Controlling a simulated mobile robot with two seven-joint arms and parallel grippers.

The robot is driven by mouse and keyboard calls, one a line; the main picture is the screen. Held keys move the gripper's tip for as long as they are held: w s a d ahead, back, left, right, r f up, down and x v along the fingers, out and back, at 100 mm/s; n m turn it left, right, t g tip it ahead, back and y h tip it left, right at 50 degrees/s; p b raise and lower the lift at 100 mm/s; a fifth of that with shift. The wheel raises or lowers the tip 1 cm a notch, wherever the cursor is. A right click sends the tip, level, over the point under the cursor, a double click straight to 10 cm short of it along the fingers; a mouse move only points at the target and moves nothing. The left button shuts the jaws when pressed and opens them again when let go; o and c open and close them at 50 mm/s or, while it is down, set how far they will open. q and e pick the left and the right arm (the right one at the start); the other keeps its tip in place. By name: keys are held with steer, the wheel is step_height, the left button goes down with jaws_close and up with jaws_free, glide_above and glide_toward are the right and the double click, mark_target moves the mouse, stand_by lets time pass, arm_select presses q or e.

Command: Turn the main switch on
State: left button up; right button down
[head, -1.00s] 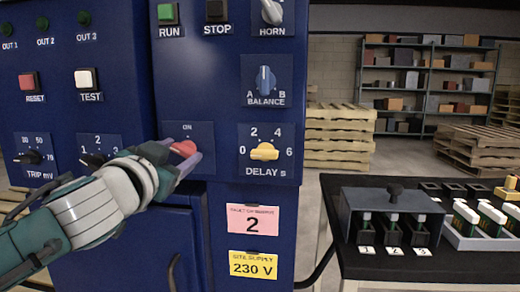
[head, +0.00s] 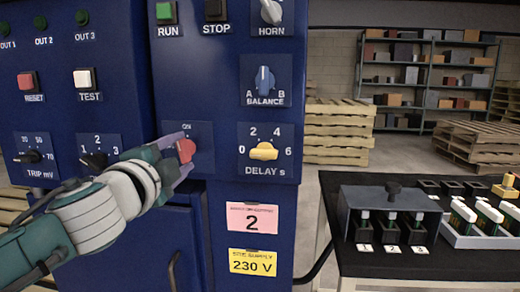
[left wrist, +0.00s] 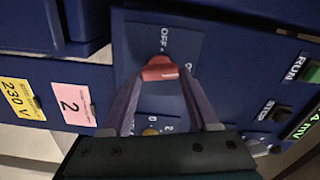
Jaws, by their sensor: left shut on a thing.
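The main switch (head: 186,150) is a red rotary handle on a dark blue plate on the cabinet front. Its ON mark is above it in the head view. The fingers partly cover the handle and plate in the head view. My right gripper is not in view.
Around the switch are a yellow delay knob (head: 264,151), a blue balance knob (head: 264,80), the trip knob (head: 28,157) and a black selector (head: 94,160). A black table (head: 420,265) with detector parts stands at right. Pallets and shelves are behind.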

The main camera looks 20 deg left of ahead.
arm_select(q)
steer(key=shift+m, duration=1.2)
steer(key=o, duration=1.4)
steer(key=shift+s+d, duration=0.15)
steer(key=shift+s, duration=0.4)
steer(key=v, duration=0.8)
steer(key=shift+s+p, duration=0.4)
